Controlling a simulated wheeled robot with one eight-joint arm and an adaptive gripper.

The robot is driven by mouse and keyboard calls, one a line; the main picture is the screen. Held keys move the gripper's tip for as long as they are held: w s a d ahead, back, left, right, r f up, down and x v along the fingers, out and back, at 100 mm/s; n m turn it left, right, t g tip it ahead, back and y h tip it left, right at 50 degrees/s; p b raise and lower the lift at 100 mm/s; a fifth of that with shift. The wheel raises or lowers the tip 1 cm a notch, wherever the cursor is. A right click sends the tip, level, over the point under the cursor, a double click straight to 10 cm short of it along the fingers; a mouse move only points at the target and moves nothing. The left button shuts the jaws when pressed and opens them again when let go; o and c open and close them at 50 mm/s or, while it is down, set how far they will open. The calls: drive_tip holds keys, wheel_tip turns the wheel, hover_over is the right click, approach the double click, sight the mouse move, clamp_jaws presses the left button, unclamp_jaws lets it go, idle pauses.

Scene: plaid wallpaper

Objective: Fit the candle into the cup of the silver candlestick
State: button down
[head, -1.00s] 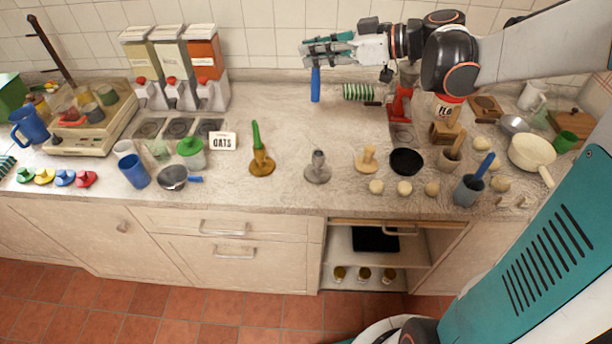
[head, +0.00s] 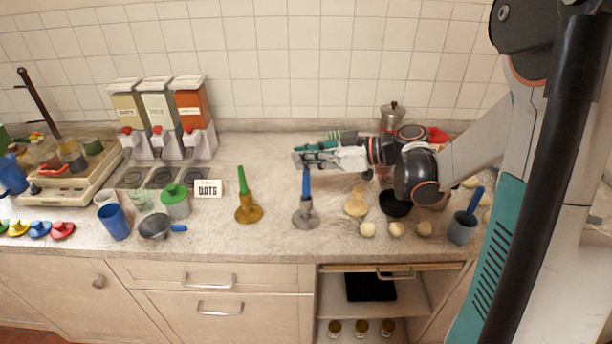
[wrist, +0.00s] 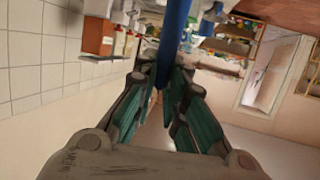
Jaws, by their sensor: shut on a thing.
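The blue candle (head: 306,184) is upright in the head view, with its lower end meeting the cup of the silver candlestick (head: 305,217). I cannot tell whether the end is inside the cup or just at its rim. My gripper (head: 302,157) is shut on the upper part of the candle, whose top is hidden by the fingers. In the wrist view the blue candle (wrist: 174,40) stands between the two teal fingers. The candlestick is not clearly visible there.
A brass candlestick with a green candle (head: 244,195) stands to the left. A wooden stand (head: 356,203), a black bowl (head: 394,204) and several pale balls lie to the right. An oats card (head: 208,188) and dispensers (head: 160,118) are further left. Counter behind the candlesticks is mostly clear.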

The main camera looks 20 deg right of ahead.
drive_tip(key=b, duration=0.1)
hover_over(306, 194)
drive_tip(key=shift+w+d+f, duration=0.1)
drive_tip(key=shift+w+f, duration=0.15)
drive_tip(key=shift+f, duration=0.85)
drive_tip(key=shift+w+d+f, duration=0.1)
drive_tip(key=shift+w+f, duration=0.1)
drive_tip(key=shift+f, duration=0.9)
drive_tip(key=shift+f+b, duration=0.15)
drive_tip(key=shift+b, duration=0.2)
drive_tip(key=c, duration=1.6)
unclamp_jaws()
drive_tip(key=shift+c, duration=0.2)
drive_tip(key=shift+d+r, duration=0.1)
drive_tip(key=shift+r, duration=0.2)
drive_tip(key=p+v, duration=0.2)
drive_tip(key=v, duration=0.9)
drive_tip(key=shift+s+d+p, duration=0.25)
drive_tip(key=shift+d+p, duration=0.05)
drive_tip(key=shift+p, duration=0.1)
drive_tip(key=shift+a, duration=0.1)
